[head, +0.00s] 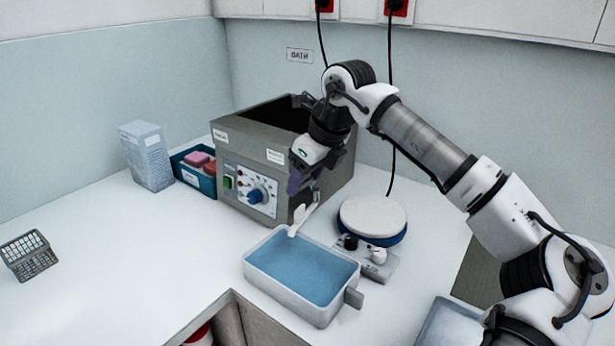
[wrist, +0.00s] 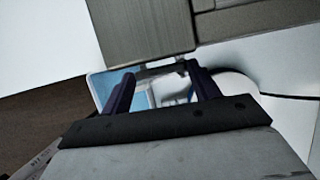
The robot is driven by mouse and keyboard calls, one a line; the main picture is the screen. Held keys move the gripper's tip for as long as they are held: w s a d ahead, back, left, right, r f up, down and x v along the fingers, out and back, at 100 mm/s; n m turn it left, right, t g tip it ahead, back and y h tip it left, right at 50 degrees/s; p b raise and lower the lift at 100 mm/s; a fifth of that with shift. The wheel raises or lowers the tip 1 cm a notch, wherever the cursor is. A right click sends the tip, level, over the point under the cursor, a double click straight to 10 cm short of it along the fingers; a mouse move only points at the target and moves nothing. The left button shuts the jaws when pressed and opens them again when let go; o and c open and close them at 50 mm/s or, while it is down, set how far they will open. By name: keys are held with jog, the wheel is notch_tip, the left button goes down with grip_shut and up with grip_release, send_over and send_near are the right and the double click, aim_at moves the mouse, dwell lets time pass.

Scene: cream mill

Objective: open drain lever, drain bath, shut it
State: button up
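The bath (head: 237,148) is a grey metal box with an open top and a front control panel; its inside looks dark. A pale spout (head: 301,218) sticks out low at its right front corner, above a white tub (head: 263,286) that holds blue liquid (head: 310,268). My gripper (head: 295,184) is at that corner, just above the spout. In the wrist view its two dark fingers stand apart (wrist: 161,86), with a small grey fitting (wrist: 160,70) at the bath's edge between or just beyond their tips. I cannot tell whether this is the drain lever or whether they touch.
A round white-topped stirrer (head: 372,216) stands right of the tub. A blue bin (head: 190,178) with pink items and a pale carton (head: 147,155) stand left of the bath. A rack (head: 29,256) lies far left. The left counter is largely clear; an opening cuts its front edge.

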jog(key=shift+o, duration=0.6)
jog(key=b+v, duration=0.1)
jog(key=v, duration=1.3)
jog(key=shift+f, duration=0.1)
